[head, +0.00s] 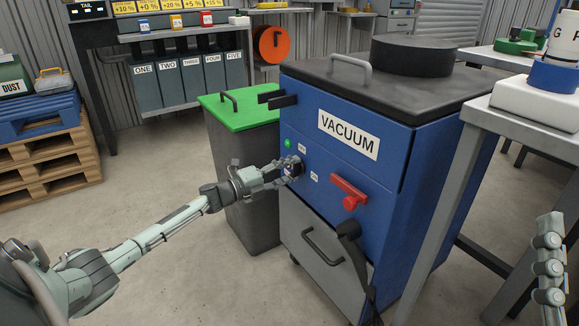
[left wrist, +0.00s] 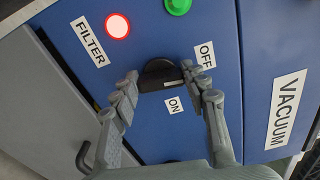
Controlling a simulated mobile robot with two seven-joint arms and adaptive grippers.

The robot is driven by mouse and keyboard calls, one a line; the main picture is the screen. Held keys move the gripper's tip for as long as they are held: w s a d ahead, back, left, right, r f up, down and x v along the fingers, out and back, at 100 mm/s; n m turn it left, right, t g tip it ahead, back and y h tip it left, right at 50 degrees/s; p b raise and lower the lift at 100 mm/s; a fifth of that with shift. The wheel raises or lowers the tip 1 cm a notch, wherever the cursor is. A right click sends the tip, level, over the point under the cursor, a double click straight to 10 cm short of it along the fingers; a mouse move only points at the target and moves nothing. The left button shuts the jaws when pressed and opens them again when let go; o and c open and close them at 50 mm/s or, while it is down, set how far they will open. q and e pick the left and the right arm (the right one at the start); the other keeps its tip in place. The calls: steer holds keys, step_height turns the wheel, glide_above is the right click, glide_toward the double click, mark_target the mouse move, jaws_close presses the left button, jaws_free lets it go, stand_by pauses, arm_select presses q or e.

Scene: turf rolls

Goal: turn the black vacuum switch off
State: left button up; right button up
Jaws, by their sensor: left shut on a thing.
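The black vacuum switch (left wrist: 158,72) is a dark rounded knob on the blue front of the vacuum cabinet (head: 345,101). In the left wrist view it sits between the OFF label (left wrist: 204,55) and the ON label (left wrist: 175,106). My left gripper (head: 293,170) is at the panel, shut on the switch, with a finger on either side (left wrist: 160,85). The fingers mostly hide the switch in the head view. I cannot tell for sure which label it points to. Part of my right gripper or arm (head: 549,262) shows at the right edge; its jaws are unclear.
A pinkish-red lit lamp (left wrist: 117,26) is by the FILTER label (left wrist: 91,44); a green lamp (left wrist: 178,5) is close by. A red handle (head: 349,193) and black hose (head: 352,250) are right of the switch. A green-lidded bin (head: 242,106) stands left; a grey table (head: 548,115) stands right.

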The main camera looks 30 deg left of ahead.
arm_select(q)
steer(key=shift+n+p, duration=0.35)
steer(key=shift+n, duration=0.55)
arm_select(e)
steer(key=shift+w+a+f+g, duration=0.2)
steer(key=shift+f+g, duration=0.1)
steer(key=shift+f, duration=0.1)
steer(key=shift+w+a+f+g, duration=0.15)
steer(key=shift+f+g, duration=0.15)
steer(key=shift+f, duration=0.1)
arm_select(q)
steer(key=o, duration=1.2)
steer(key=shift+c, duration=0.2)
steer(key=v, duration=1.2)
steer(key=shift+f, duration=0.1)
